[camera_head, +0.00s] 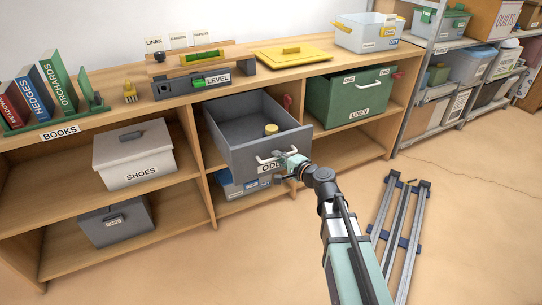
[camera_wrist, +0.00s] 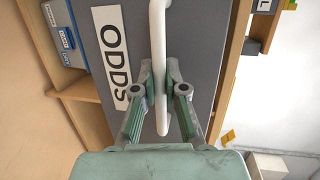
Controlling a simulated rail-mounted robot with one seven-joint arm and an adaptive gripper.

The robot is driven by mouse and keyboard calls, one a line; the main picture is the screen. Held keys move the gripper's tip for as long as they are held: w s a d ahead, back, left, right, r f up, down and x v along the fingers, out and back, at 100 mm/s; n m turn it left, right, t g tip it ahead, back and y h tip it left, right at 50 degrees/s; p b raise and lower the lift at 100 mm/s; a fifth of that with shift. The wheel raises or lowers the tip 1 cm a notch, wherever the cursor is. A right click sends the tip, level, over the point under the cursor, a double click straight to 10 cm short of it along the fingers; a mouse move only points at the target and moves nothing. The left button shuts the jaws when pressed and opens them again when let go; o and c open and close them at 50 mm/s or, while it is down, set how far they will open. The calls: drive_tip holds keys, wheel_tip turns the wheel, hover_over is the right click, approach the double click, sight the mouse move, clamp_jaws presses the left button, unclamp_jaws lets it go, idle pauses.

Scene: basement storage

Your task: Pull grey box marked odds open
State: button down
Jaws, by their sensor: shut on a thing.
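The grey box marked ODDS (camera_head: 240,125) sits in the middle bay of the wooden shelf unit and sticks out well past its front edge. Its open top shows a small yellow round thing (camera_head: 271,129) inside. Its white handle (camera_head: 265,158) is on the front face beside the ODDS label. My gripper (camera_head: 290,163) is at the front of the box, shut on the handle. In the wrist view my gripper (camera_wrist: 165,90) has its fingers on both sides of the white handle (camera_wrist: 157,40), next to the ODDS label (camera_wrist: 115,55), which appears turned on its side.
A white SHOES box (camera_head: 133,160) and a green LINEN box (camera_head: 346,98) stand in the bays beside it. Blue boxes (camera_head: 232,184) sit below. Metal rails (camera_head: 400,235) lie on the floor at right.

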drive_tip(key=shift+s+d, duration=0.3)
drive_tip(key=shift+s, duration=0.15)
drive_tip(key=c, duration=1.2)
unclamp_jaws()
drive_tip(key=v, duration=0.7)
drive_tip(key=shift+s+d, duration=0.15)
